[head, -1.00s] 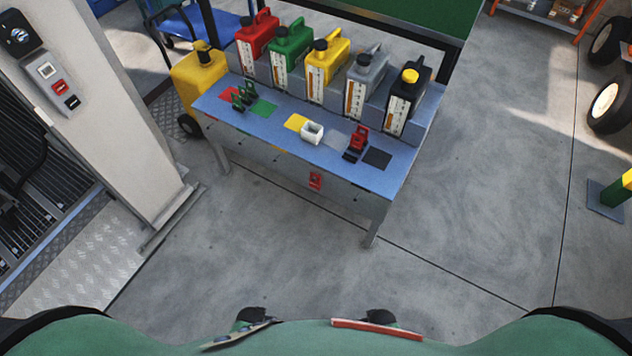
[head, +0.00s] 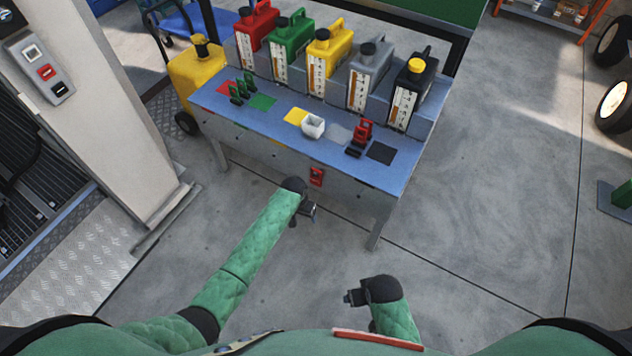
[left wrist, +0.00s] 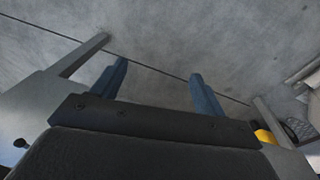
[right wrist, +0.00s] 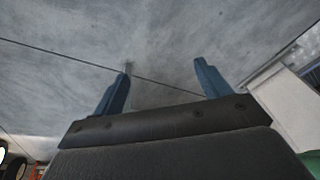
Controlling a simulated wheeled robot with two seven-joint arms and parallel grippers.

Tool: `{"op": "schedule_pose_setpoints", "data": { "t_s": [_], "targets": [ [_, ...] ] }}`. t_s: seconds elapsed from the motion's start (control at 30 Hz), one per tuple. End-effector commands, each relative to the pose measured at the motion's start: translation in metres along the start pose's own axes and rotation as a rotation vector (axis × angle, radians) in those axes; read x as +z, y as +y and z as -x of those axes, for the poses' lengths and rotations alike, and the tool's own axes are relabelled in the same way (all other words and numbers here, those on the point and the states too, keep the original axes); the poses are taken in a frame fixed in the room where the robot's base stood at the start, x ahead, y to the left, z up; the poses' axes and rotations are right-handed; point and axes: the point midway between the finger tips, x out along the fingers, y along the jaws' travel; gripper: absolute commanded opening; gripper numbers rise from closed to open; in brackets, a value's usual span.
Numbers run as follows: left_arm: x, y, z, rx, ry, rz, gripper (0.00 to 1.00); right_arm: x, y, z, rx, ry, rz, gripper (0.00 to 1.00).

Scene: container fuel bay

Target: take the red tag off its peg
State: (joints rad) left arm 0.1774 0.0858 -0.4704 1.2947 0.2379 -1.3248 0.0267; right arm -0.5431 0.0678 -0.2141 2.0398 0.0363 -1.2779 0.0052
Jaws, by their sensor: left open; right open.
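The red tag (head: 316,176) hangs on the front face of the blue bench, right of the middle in the head view. Its peg is too small to make out. My left gripper (head: 306,212) is below and slightly left of the tag, apart from it. In the left wrist view its blue fingers (left wrist: 160,82) are spread and empty, with floor beyond. My right gripper (head: 352,297) is low in the head view, well away from the bench. Its fingers (right wrist: 162,80) are also spread and empty in the right wrist view. Neither wrist view shows the tag.
The blue bench (head: 225,112) bears several colored jerrycans, a white cup (head: 313,126), green clips (head: 241,90) and a red clip-like item (head: 362,132). A yellow container (head: 197,75) stands at its left end. A pale pillar (head: 110,110) is at left.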

Motion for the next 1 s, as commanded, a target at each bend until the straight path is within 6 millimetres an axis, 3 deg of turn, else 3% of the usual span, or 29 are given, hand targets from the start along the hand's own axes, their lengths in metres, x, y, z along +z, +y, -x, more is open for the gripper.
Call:
{"op": "schedule_pose_setpoints", "data": {
  "t_s": [0.03, 0.3, 0.5, 0.7, 1.0],
  "targets": [
    [-0.022, -0.002, 0.007, -0.005, 0.0, -0.014, 0.73, -0.002, -0.003, 0.008, -0.005, 0.006, 0.0, 0.76],
    [-0.111, -0.005, 0.068, -0.036, -0.047, -0.086, 0.73, -0.008, -0.015, 0.073, -0.03, 0.024, 0.004, 0.76],
    [-0.152, -0.006, 0.107, -0.064, -0.079, -0.123, 0.73, -0.007, -0.021, 0.113, -0.043, 0.032, 0.007, 0.76],
    [-0.166, -0.006, 0.123, -0.075, -0.096, -0.136, 0.73, -0.005, -0.024, 0.13, -0.048, 0.034, 0.008, 0.76],
    [-0.164, -0.007, 0.101, -0.076, -0.096, -0.138, 0.73, -0.004, -0.021, 0.136, -0.043, 0.024, 0.005, 0.76]
  ]
}}
